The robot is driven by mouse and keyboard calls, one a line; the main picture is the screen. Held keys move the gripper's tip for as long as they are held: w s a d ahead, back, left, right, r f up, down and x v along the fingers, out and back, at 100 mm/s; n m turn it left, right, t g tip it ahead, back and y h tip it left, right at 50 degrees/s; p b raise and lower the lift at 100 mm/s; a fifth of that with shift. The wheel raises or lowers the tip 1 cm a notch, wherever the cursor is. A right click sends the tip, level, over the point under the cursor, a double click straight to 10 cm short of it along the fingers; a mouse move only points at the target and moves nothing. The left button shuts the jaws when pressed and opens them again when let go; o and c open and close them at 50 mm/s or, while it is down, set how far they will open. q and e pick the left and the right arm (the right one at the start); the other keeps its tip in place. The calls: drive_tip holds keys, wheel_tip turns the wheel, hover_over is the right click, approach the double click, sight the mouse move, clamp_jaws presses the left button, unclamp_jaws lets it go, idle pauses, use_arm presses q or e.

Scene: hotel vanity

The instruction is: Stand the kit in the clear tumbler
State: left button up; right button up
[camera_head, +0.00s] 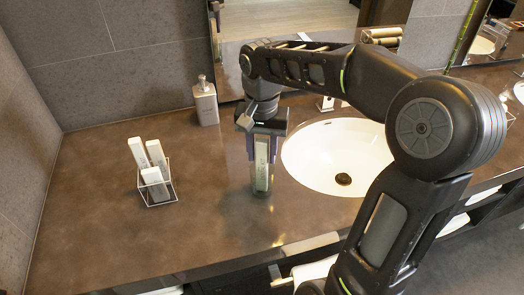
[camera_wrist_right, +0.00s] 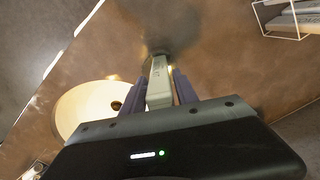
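The kit, a slim pale box (camera_head: 262,172), stands upright in front of my right gripper's base and between its two fingers (camera_head: 262,152). In the right wrist view the fingers (camera_wrist_right: 160,92) lie close along both sides of the kit (camera_wrist_right: 159,82), with no clear gap. A faint, see-through, darker shape around the kit's lower end (camera_head: 262,191) looks like the clear tumbler, on the counter left of the basin. I cannot tell whether the kit touches the tumbler's bottom. My left gripper is out of view.
A wire holder (camera_head: 158,200) with several pale boxes stands to the left on the brown counter (camera_head: 100,235). A soap bottle (camera_head: 205,103) is at the back. The white basin (camera_head: 320,165) lies just right of the gripper. The counter between holder and gripper is clear.

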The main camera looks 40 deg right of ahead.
sight(262, 140)
drive_tip(key=o, duration=0.3)
drive_tip(key=shift+r, duration=0.4)
wheel_tip(262, 140, up, 4)
drive_tip(key=shift+f, duration=0.1)
wheel_tip(262, 140, up, 3)
drive_tip(key=shift+r+p, duration=0.15)
drive_tip(key=shift+p, duration=0.6)
